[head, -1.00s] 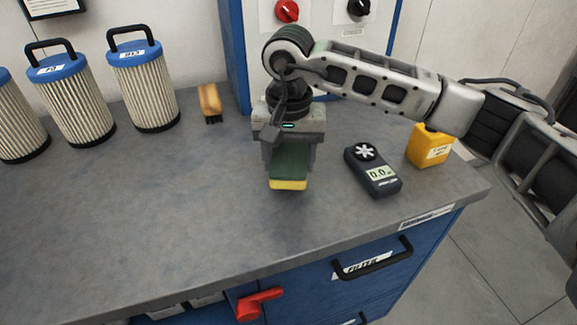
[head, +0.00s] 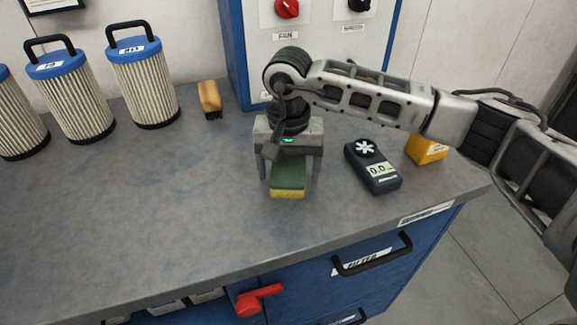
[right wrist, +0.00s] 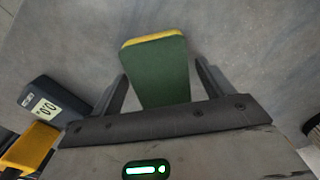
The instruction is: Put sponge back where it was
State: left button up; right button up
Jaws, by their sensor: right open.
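The sponge (head: 287,182), green on top with a yellow side, lies on the grey bench top near its middle. It also shows in the right wrist view (right wrist: 157,72). My right gripper (head: 287,186) is low over the sponge and open. In the right wrist view its two fingers (right wrist: 160,88) stand on either side of the sponge, with a gap on each side. My left gripper is not in view.
A dark meter (head: 373,168) and a yellow box (head: 426,149) stand right of the sponge. A brush (head: 210,98) and several blue-capped filters (head: 142,80) stand at the back left. A blue cabinet with knobs (head: 287,9) is behind. The bench's left front is clear.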

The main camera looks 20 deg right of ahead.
aim_at(288, 169)
jog(key=shift+r, duration=0.6)
notch_tip(288, 169, up, 11)
jog(key=b, duration=0.1)
